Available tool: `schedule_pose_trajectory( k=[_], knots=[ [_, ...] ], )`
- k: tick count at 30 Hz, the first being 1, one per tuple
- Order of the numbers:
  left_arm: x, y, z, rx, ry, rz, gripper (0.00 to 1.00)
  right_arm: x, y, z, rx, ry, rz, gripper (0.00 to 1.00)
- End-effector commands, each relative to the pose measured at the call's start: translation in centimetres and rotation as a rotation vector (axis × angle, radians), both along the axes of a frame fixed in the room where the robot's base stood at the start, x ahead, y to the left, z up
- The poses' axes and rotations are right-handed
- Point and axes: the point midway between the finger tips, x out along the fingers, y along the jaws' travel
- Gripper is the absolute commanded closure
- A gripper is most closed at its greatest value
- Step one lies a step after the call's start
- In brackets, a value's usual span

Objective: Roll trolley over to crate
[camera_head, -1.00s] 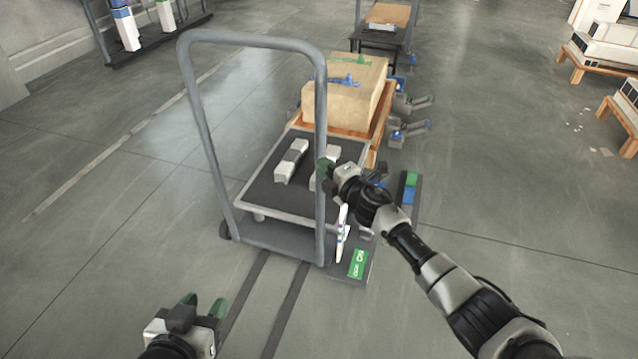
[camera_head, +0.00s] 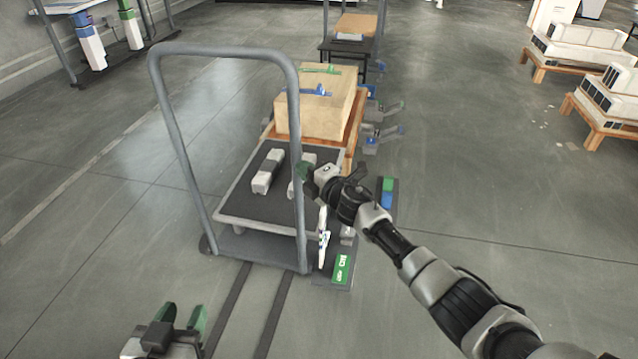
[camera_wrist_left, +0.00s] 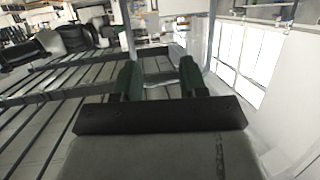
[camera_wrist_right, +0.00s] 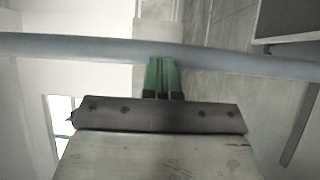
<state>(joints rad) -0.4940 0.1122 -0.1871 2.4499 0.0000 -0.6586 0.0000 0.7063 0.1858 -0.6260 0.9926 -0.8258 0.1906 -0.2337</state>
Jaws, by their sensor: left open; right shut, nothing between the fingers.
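The trolley has a grey tube handle (camera_head: 222,52) and a dark deck (camera_head: 243,205) with grey-and-white parts on it. It stands in the middle of the head view. Behind it a brown box (camera_head: 312,115), possibly the crate, sits on an orange wooden pallet (camera_head: 356,130). My right gripper (camera_head: 304,172) is shut and empty at the handle's right post. In the right wrist view its green fingertips (camera_wrist_right: 160,72) are close to a grey tube (camera_wrist_right: 90,49); contact is unclear. My left gripper (camera_head: 184,318) is open and empty, low in front of the trolley; its fingers show apart in the left wrist view (camera_wrist_left: 160,78).
A dark cart (camera_head: 345,50) stands behind the box. Pallets with white units (camera_head: 580,60) stand at the right. A rack with white columns (camera_head: 90,48) is at the far left. A dark base with a green label (camera_head: 342,268) lies by the trolley's front right.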

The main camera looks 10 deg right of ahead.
Motion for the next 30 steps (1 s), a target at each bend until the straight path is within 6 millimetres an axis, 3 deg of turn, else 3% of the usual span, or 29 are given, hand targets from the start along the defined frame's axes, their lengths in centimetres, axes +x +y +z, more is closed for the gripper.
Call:
schedule_pose_trajectory(
  k=[8,18,24,30],
  knots=[
    [-2.7,1.4,-3.1,0.074,0.315,0.022,0.57,-3.0,-1.4,-0.2,-0.002,0.007,0.009,1.0],
    [-7.8,3.3,-6.1,0.158,0.698,0.049,0.57,-7.4,-4.0,-0.4,-0.002,0.008,0.016,1.0],
    [-9.6,3.9,-6.7,0.18,0.809,0.057,0.57,-9.0,-4.9,-0.5,-0.001,0.008,0.017,1.0],
    [-9.9,4.0,-6.8,0.184,0.831,0.059,0.57,-9.3,-5.1,-0.5,-0.001,0.007,0.018,1.0]
  ],
)
